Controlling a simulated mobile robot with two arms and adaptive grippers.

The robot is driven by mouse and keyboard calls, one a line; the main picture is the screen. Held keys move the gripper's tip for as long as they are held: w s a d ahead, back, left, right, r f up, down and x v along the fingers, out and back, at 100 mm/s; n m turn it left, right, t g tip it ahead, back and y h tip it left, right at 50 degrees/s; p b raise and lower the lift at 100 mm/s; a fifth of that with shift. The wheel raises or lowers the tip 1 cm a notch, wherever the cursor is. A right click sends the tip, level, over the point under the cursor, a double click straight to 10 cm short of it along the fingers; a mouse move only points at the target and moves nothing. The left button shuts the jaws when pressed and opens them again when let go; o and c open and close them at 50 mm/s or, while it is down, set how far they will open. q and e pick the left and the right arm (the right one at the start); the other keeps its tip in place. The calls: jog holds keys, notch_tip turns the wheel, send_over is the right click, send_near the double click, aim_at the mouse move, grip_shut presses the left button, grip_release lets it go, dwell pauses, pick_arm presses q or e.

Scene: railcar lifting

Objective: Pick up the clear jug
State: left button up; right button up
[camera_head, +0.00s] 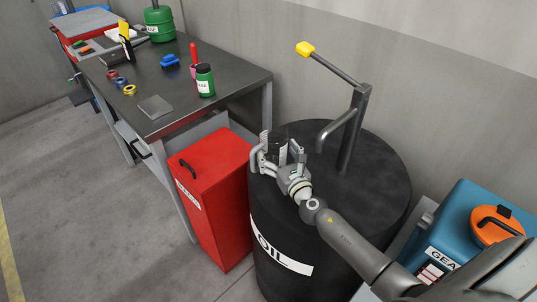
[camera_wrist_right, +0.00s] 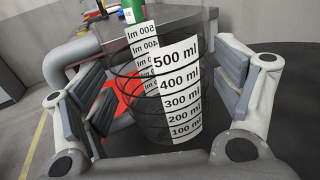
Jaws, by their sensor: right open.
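The clear jug (camera_wrist_right: 168,92) is see-through, with black rings and white scales marked up to 500 ml. It stands upright on top of the black oil drum (camera_head: 345,200), near its left edge, below the spout. In the head view the jug (camera_head: 281,152) is small and partly hidden by my right gripper (camera_head: 280,148). That gripper is open, one finger on each side of the jug. In the wrist view, gaps show between the jug and the finger pads of my right gripper (camera_wrist_right: 168,100). My left gripper is out of view.
The drum's pump with a yellow-tipped handle (camera_head: 305,49) rises just behind the jug. A red cabinet (camera_head: 212,195) and a dark workbench (camera_head: 180,80) with a green bottle (camera_head: 205,80) and tools stand left. A blue container (camera_head: 465,225) is at right.

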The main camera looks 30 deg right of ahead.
jog(key=shift+w, duration=1.1)
jog(key=shift+d, duration=0.1)
jog(key=shift+s, duration=0.1)
jog(key=c, duration=0.8)
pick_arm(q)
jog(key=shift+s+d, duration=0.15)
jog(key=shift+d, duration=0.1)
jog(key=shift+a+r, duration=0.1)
pick_arm(e)
jog(key=shift+r, duration=0.15)
